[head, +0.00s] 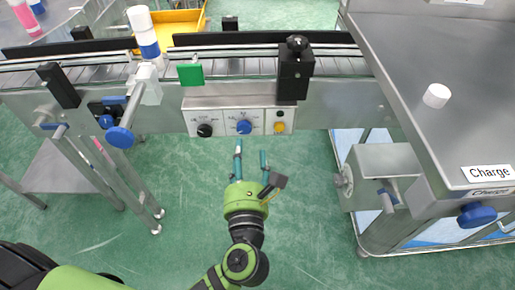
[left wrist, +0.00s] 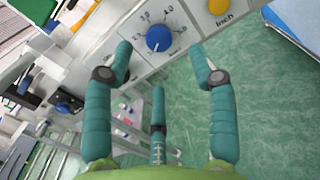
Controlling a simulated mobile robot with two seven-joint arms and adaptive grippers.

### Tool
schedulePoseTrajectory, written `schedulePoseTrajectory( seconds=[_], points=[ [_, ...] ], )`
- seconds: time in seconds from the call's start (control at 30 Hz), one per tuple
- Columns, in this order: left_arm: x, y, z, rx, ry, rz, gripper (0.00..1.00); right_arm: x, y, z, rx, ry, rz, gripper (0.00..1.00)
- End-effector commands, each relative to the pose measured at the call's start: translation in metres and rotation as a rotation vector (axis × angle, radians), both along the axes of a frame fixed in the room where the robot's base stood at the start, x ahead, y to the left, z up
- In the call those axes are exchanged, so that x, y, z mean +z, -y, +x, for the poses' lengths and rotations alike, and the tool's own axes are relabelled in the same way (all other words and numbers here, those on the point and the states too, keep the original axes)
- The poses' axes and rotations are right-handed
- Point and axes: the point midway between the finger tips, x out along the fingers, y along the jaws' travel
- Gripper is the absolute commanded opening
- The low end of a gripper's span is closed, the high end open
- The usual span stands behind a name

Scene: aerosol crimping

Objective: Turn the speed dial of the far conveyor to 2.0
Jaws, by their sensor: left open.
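The blue speed dial (head: 244,127) sits in the middle of a pale control panel (head: 225,115) on the front of the conveyor (head: 340,68). In the left wrist view the dial (left wrist: 159,38) is ringed by printed numbers. Its exact pointer setting is too small to read. My left gripper (head: 251,156) is open and empty, its teal fingers pointing at the panel just below the dial. In the left wrist view the fingertips (left wrist: 161,50) are spread to either side of the dial, apparently short of touching it. My right gripper is not in view.
A black knob (head: 205,130) and a yellow button (head: 279,127) flank the dial. A black box (head: 295,75) juts out at the upper right. A blue-ended clamp handle (head: 121,137) sticks out at left. A steel bench (head: 440,50) stands at right. Green floor below is clear.

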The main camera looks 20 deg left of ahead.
Motion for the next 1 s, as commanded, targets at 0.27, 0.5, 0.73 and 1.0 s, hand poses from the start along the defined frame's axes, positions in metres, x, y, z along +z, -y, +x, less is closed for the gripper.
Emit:
schedulePoseTrajectory(
  seconds=[0.27,0.5,0.73,1.0],
  points=[
    [0.005,-0.009,0.028,0.002,0.003,-0.036,0.58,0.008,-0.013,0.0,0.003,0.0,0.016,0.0],
    [0.003,-0.018,0.059,0.002,0.002,-0.034,0.58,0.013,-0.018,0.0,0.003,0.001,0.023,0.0],
    [0.002,-0.02,0.067,0.001,0.0,-0.034,0.58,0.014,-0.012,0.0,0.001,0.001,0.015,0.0],
    [0.002,-0.02,0.066,0.001,0.0,-0.034,0.14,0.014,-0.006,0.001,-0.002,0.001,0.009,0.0]
  ],
)
